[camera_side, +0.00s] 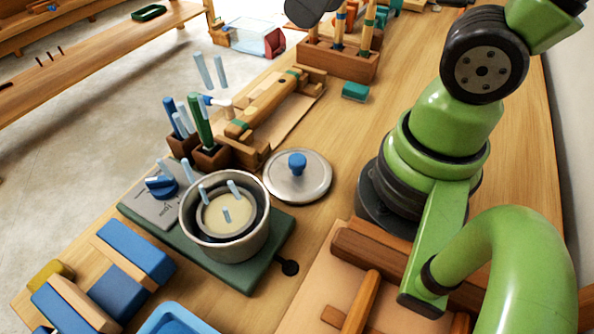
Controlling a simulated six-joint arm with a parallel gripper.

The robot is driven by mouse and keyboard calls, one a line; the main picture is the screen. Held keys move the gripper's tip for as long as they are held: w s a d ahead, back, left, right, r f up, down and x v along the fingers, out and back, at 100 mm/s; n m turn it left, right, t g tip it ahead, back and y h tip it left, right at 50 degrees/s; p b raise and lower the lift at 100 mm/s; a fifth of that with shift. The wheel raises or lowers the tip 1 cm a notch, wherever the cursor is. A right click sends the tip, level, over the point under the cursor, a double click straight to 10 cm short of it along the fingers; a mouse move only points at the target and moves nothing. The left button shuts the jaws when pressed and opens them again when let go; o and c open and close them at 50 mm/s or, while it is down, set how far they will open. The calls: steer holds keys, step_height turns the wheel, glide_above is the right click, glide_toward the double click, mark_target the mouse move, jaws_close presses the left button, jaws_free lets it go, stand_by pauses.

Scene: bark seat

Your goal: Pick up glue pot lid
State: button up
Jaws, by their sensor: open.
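The glue pot lid (316,182) is a round grey metal disc with a blue knob (297,160) in its middle. It lies flat on the wooden bench, knob up, just right of and behind the glue pot (258,235). The pot is a steel vessel, uncovered, with a smaller inner pot and cream-coloured glue (227,208) inside. Nothing touches the lid's knob. I cannot make out my gripper or its fingers. My green arm stands to the right of the lid and leaves the picture at the top right.
The pot stands on a dark green base plate (245,275). Tool holders with upright handles (210,155) and a wooden frame (265,105) stand behind the pot and lid. Blue and wooden blocks (120,290) lie front left. A small teal block (355,91) lies behind the lid. Bare bench surrounds its right side.

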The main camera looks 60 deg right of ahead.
step_height(320, 180, down, 8)
steer(key=w+n+g, duration=0.3)
steer(key=n, duration=0.6)
steer(key=n+g+h, duration=0.1)
steer(key=n+g, duration=0.1)
steer(key=n, duration=0.6)
glide_above(298, 159)
step_height(298, 159, down, 8)
steer(key=shift+d+r, duration=0.15)
steer(key=shift+a+f, duration=0.2)
steer(key=shift+f, duration=4.8)
steer(key=c, duration=1)
